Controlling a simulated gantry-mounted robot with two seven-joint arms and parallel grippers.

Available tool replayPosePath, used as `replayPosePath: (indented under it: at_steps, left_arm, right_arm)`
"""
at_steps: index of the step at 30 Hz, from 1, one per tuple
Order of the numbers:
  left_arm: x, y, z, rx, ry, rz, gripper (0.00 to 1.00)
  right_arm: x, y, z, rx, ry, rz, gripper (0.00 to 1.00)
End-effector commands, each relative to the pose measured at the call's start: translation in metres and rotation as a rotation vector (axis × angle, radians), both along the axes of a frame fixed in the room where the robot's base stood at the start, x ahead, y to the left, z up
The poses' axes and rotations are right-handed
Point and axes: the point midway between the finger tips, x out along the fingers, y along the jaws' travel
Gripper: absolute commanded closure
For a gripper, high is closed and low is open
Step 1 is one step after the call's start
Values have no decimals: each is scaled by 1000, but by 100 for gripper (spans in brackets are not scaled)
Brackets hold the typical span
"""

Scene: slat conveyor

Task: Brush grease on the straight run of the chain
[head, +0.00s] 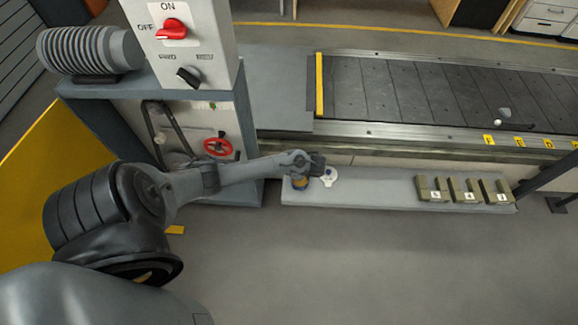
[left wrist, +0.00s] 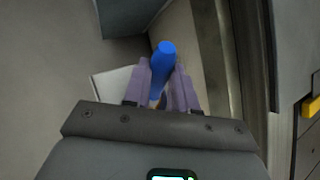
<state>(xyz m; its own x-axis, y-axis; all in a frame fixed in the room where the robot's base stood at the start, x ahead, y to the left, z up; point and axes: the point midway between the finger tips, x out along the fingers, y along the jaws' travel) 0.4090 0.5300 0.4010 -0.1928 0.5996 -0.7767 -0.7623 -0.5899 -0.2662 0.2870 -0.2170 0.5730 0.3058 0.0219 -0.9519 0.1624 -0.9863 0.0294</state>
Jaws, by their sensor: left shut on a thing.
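My left gripper (head: 316,165) is over the left end of the grey shelf in front of the conveyor. In the left wrist view its fingers (left wrist: 165,88) are shut on a blue handle (left wrist: 164,58), probably the brush's. The bristles are hidden. A dark chain loop (head: 153,125) shows in the open bay of the drive cabinet, left of the gripper and partly behind my arm. My right gripper is not in view.
A white flat item (head: 329,177) lies beside the pot. Several olive blocks (head: 465,191) stand at the shelf's right end. A red handwheel (head: 218,147) is right of the chain, below the control panel with its red switch (head: 173,29). The shelf's middle (head: 375,188) is clear.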

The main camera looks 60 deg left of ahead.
Motion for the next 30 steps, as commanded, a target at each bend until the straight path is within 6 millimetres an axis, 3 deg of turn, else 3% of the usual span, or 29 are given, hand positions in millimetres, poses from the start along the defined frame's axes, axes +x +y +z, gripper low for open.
replayPosePath:
  at_steps: [30]
  left_arm:
    - [0, 0, -7, 0, 0, 0, 100]
  right_arm:
    - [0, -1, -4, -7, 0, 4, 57]
